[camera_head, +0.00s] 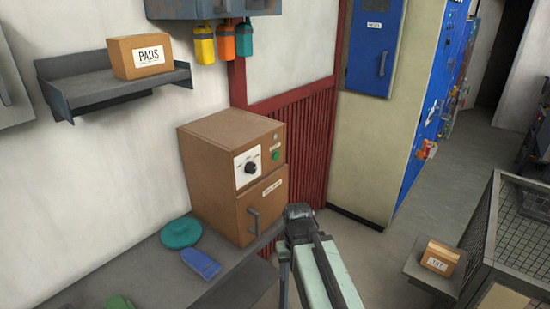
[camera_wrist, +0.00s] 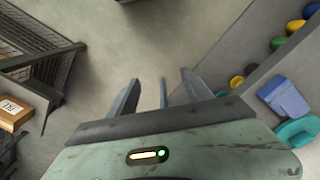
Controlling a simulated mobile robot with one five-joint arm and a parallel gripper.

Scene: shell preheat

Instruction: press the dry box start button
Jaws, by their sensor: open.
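The dry box (camera_head: 210,185) is a brown cabinet on the grey bench against the wall in the head view. Its front has a white panel with a black dial (camera_head: 250,168) and a green button (camera_head: 276,155) at the upper right. The box is not in the wrist view.
A teal round lid (camera_head: 181,233) and a blue item (camera_head: 201,263) lie on the bench (camera_head: 165,285) left of my arm. A wire cage (camera_head: 510,225) with a small carton (camera_head: 440,258) on a side shelf stands at right. Open floor lies between.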

